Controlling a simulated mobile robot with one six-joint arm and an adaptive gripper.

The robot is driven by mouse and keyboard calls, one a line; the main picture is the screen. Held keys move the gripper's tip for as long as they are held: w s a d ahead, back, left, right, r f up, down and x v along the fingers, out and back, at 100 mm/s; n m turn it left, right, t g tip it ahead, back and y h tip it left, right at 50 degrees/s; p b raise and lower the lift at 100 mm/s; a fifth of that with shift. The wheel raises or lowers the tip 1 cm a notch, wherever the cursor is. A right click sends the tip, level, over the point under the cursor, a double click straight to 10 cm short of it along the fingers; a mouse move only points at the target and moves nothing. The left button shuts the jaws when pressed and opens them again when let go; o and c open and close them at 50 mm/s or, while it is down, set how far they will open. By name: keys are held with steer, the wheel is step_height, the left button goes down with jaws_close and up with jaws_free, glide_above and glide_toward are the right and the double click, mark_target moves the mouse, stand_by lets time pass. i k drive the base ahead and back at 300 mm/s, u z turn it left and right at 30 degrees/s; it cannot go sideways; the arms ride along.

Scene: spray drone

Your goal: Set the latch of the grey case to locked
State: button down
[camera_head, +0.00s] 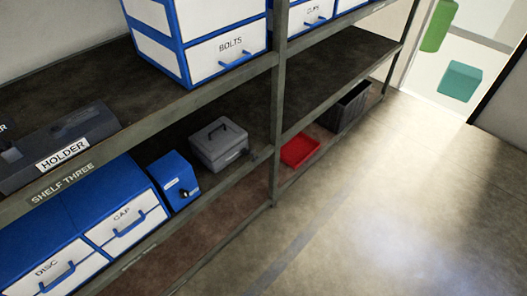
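The grey case (218,145) sits on the lower shelf, just left of the middle shelf post. It is a small box with its lid down and a dark handle on top. A small dark fitting shows low on its front right side; it is too small to tell if it is the latch or how it is set. My gripper is not in view.
A small blue box (174,181) with a dark knob stands left of the case. A red tray (300,150) and a dark crate (347,107) lie right of the shelf post (277,110). Blue and white drawers (130,222) fill the shelf at left. The floor (390,200) is clear.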

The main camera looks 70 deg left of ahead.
mark_target(245, 152)
steer(key=i, duration=0.4)
steer(key=z, duration=0.1)
steer(key=k, duration=0.15)
steer(key=u, duration=2.8)
steer(key=i, duration=0.6)
